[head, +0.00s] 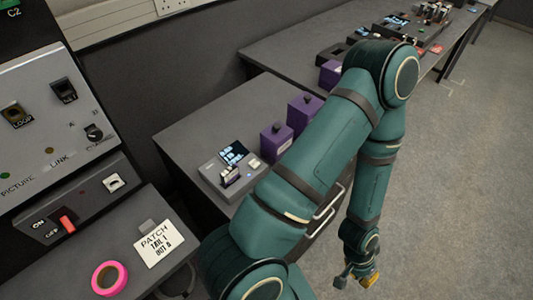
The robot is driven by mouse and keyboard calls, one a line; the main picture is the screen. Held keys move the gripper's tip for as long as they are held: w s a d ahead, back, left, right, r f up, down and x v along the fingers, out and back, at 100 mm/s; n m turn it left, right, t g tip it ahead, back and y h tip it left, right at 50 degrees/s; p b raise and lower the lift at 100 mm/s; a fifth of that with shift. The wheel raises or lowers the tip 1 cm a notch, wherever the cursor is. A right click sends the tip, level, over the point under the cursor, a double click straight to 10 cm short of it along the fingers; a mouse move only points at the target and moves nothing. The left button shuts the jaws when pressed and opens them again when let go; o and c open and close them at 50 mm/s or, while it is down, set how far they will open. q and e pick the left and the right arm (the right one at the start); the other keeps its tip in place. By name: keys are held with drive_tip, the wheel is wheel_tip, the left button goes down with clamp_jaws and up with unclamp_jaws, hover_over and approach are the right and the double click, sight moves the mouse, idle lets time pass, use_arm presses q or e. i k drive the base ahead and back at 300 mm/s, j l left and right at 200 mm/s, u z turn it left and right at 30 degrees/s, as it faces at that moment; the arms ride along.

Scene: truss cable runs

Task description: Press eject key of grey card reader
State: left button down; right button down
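The grey card reader (212,172) stands on the grey bench left of the middle. It has a small lit screen (233,152) at its back, a slot with what looks like a card (230,176) at its front, and a pale key (254,163) on its right side. Any marking on the key is too small to read. My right arm passes close in front of the reader's right side. My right gripper (357,281) hangs low over the floor, well right of the reader; its fingers look apart and empty. My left gripper is out of view.
Purple boxes (277,142) stand behind the reader. A switch panel (60,150) with a red rocker rises at left. A pink tape roll (109,278) and a "PATCH" note (159,243) lie on the near desk. More devices (400,25) sit on the far bench. Floor at right is clear.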

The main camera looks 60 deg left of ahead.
sight(254, 164)
drive_tip(key=l+u, duration=0.15)
drive_tip(key=u, duration=0.3)
drive_tip(key=l+u, duration=0.15)
drive_tip(key=u, duration=0.25)
drive_tip(key=l+u, duration=0.15)
drive_tip(key=u, duration=0.3)
drive_tip(key=l+u, duration=0.1)
drive_tip(key=u, duration=1.2)
